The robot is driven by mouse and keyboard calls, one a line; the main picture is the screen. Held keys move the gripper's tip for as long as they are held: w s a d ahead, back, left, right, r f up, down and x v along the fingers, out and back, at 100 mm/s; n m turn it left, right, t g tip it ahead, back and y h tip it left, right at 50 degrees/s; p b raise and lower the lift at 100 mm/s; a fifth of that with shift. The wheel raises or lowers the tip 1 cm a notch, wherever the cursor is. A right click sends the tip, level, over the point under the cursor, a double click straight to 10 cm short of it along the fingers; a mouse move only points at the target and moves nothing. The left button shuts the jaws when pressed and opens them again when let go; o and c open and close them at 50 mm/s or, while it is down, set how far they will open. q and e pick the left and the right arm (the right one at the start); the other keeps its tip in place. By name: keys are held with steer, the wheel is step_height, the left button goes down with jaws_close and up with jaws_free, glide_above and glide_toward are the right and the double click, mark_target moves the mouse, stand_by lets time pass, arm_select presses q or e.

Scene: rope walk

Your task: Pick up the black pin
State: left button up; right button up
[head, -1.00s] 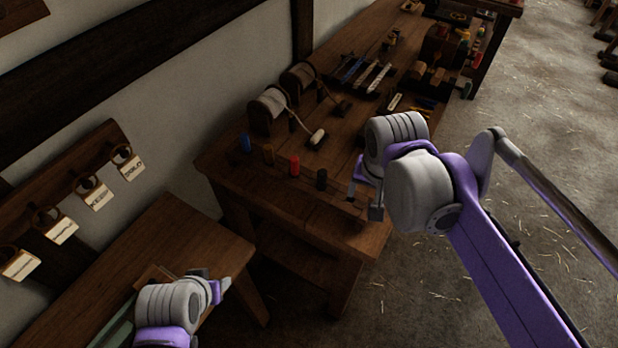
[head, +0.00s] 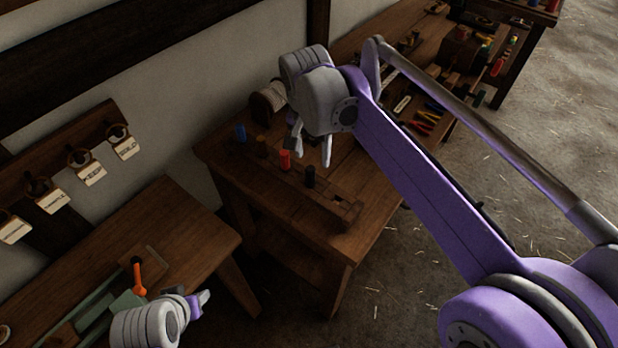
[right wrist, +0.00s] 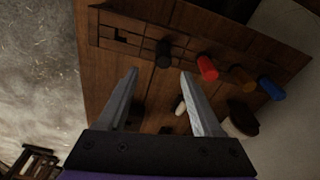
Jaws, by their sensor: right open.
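The black pin (head: 310,177) stands upright at the right end of a row of pins in the wooden rack near the table's front edge. It also shows in the right wrist view (right wrist: 164,54), just beyond and between the fingertips. My right gripper (head: 311,150) is open and empty, above and behind the black pin in the head view. Its two fingers (right wrist: 160,75) are spread apart in the right wrist view, not touching the pin. My left gripper (head: 201,299) is low at the left over the side bench; its jaws are too small to read.
A red pin (head: 285,160), a brown pin (head: 262,146) and a blue pin (head: 240,132) stand left of the black one. A rope reel (head: 266,103) is behind. An orange-handled tool (head: 137,275) stands on the left bench (head: 190,235). Tools lie at the table's far right.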

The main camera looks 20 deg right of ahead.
mark_target(311, 168)
steer(key=shift+w+a+f, duration=0.1)
steer(key=shift+w+f, duration=0.05)
steer(key=shift+f, duration=1.45)
steer(key=shift+w+f, duration=0.1)
steer(key=shift+f, duration=1.45)
jaws_close()
